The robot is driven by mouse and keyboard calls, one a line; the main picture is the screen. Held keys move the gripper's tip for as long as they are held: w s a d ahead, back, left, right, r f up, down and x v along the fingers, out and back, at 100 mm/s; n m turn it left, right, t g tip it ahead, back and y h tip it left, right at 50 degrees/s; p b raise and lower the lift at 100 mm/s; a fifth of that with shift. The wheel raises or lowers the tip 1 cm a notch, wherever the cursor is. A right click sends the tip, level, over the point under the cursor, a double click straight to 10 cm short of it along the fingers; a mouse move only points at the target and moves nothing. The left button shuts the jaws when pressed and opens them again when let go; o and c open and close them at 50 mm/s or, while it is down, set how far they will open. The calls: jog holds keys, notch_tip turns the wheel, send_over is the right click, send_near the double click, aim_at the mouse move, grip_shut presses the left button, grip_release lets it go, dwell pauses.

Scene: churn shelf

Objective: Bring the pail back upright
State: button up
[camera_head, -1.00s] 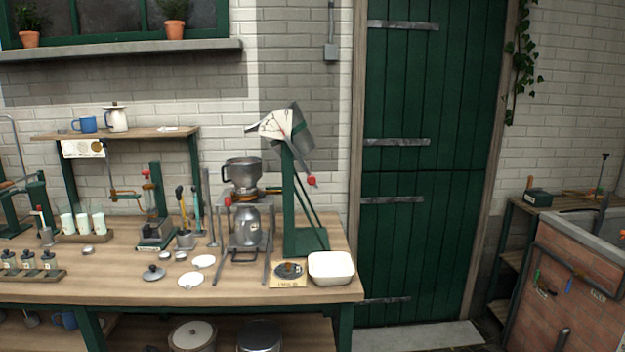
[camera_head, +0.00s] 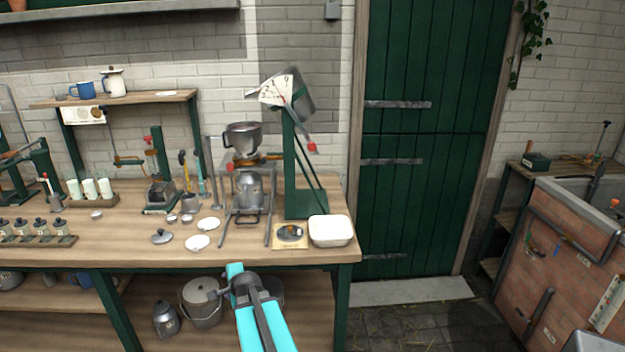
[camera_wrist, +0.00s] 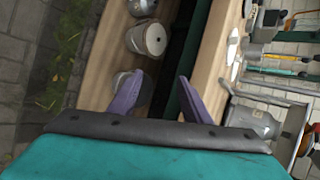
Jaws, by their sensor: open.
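The grey metal pail (camera_head: 301,92) sits tilted at the top of a green stand (camera_head: 305,205) on the right part of the workbench. A white dial (camera_head: 275,91) with a pointer is in front of it. A lever with a red knob (camera_head: 312,147) hangs below the pail. My gripper (camera_head: 222,292) is in front of the bench, below the tabletop and well apart from the pail. In the wrist view its two purple fingers (camera_wrist: 162,95) are apart with nothing held between them. The pail cannot be made out in the wrist view.
A metal funnel (camera_head: 243,137) stands on a frame left of the green stand. A white basin (camera_head: 330,231) is at the tabletop's front right. A lidded pot (camera_head: 200,300) and a can (camera_head: 166,318) stand on the lower shelf. Floor right of the bench is clear.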

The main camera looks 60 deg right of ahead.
jog(key=s+d+r+m+t+h+p, duration=0.1)
jog(key=s+d+r+m+h, duration=0.2)
jog(key=d+r, duration=0.6)
jog(key=s+d+r+m+t+h+p, duration=0.1)
jog(key=s+d+r+m+h, duration=0.1)
jog(key=d+r+m, duration=0.6)
jog(key=m+h+p, duration=0.2)
jog(key=m+h, duration=0.3)
jog(key=h, duration=0.1)
send_near(312, 148)
jog(key=v, duration=0.3)
jog(key=shift+w+a+r+g, duration=0.1)
jog(key=shift+a+r+g, duration=0.05)
jog(key=shift+r+g, duration=0.25)
jog(key=shift+w, duration=0.1)
jog(key=shift+p+x, duration=0.35)
jog(key=shift+x, duration=6.5)
jog(key=shift+f, duration=0.15)
